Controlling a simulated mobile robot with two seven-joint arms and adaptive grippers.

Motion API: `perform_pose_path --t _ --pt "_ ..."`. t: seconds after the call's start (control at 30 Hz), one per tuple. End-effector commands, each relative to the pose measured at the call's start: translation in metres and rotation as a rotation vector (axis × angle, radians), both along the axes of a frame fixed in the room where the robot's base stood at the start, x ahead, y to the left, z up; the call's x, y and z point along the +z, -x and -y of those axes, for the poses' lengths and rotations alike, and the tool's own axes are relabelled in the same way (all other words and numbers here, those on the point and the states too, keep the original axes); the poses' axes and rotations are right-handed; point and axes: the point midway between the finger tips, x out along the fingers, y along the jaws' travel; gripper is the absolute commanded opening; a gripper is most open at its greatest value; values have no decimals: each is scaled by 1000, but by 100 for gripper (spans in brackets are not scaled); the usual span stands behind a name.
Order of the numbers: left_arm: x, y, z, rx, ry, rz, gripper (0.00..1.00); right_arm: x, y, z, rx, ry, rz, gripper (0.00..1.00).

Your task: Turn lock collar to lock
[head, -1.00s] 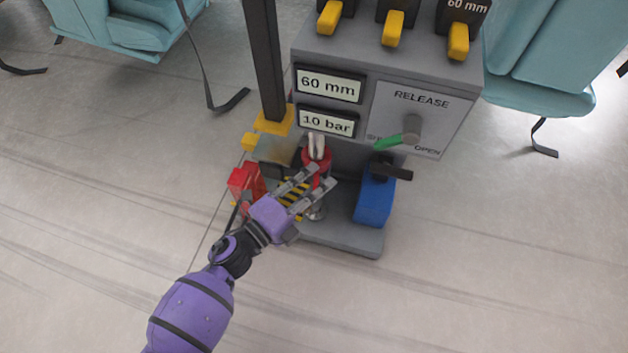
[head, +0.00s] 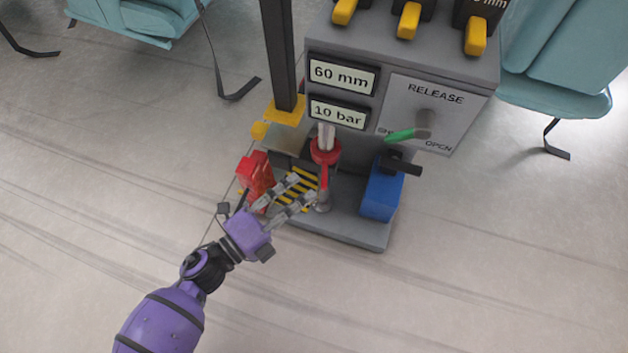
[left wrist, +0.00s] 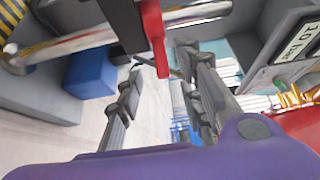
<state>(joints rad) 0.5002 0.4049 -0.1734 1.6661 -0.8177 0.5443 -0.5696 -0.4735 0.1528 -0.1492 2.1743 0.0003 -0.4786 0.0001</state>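The lock collar (head: 326,151) is a red ring around a pale metal rod on the grey machine in the head view. A red lever (head: 325,182) hangs down from it, and a red bar that looks like this lever (left wrist: 154,38) shows in the left wrist view. My left gripper (head: 302,189) is open and empty, just left of the lever's lower end. Its two fingers are spread apart in the left wrist view (left wrist: 165,85), with the red bar appearing between and beyond them. I cannot tell whether a finger touches it. My right gripper is not in view.
A blue block (head: 381,195) with a black handle stands right of the collar. A red block (head: 255,172) stands left, near yellow-black stripes. A green lever (head: 404,134) is on the RELEASE panel (head: 432,105). Displays read 60 mm and 10 bar. Floor in front is clear.

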Motion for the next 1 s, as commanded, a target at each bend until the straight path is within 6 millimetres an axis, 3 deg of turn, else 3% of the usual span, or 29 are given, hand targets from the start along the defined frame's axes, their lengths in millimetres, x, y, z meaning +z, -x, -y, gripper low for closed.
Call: perform_pose_path --t 0.23,0.57,0.73,0.83,1.0 --pt "-1 24 -25 1 0 -1 34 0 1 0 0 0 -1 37" --pt "0 27 -29 0 0 0 34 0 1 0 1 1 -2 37" --pt "12 22 -29 -8 -5 16 16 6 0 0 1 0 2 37" --pt "25 19 -24 -50 -4 -2 3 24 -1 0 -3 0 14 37" --pt "26 19 -26 -79 302 -363 0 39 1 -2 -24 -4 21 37"
